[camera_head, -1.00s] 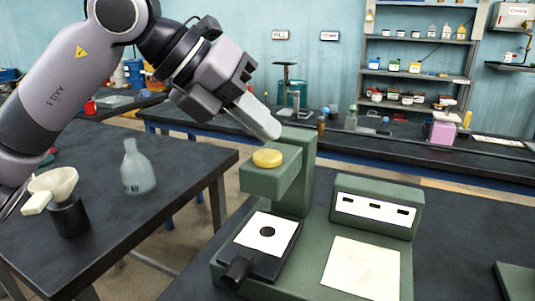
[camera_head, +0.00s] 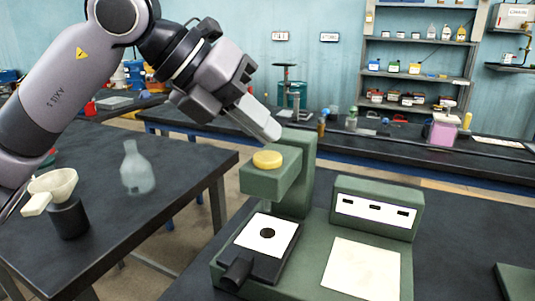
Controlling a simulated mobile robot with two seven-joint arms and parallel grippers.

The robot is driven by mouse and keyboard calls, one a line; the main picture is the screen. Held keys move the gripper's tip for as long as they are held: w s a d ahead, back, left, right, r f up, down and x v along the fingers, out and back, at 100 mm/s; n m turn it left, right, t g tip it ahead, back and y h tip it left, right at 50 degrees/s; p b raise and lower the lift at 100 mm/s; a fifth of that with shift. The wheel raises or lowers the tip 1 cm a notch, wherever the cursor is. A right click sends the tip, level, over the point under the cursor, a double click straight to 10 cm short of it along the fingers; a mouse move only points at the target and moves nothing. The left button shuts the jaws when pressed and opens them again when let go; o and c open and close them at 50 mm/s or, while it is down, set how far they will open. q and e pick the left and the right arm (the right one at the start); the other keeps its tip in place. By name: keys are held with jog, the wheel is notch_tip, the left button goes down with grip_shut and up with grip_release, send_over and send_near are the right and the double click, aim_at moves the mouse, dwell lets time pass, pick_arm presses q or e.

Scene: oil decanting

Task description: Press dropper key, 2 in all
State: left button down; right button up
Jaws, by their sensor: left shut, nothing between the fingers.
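The dropper key is a round yellow button (camera_head: 268,159) on top of the arm of a green dropper machine (camera_head: 306,160). My left gripper (camera_head: 270,134) comes in from the upper left. Its fingers are shut and empty, pointing down and right. The fingertips show just above and behind the yellow key in the picture; a small gap shows between them. A white plate (camera_head: 266,234) with a dark round spot lies on the machine's base below the arm. My right gripper is not in view.
A glass flask (camera_head: 137,168) and a black bottle (camera_head: 69,218) with a cream funnel (camera_head: 53,186) stand on the left table. A green panel (camera_head: 376,207) with dark slots stands right of the machine, behind a cream sheet (camera_head: 361,268). A long bench (camera_head: 400,150) runs behind.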

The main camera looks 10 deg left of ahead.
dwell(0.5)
pick_arm(q)
jog(key=shift+f, duration=0.1)
jog(key=shift+f, duration=0.15)
jog(key=shift+f+b, duration=0.2)
jog(key=shift+b, duration=0.15)
jog(key=shift+f+b, duration=0.4)
jog(key=shift+f, duration=0.05)
dwell(0.4)
jog(key=shift+r+p, duration=0.6)
jog(key=shift+r, duration=0.25)
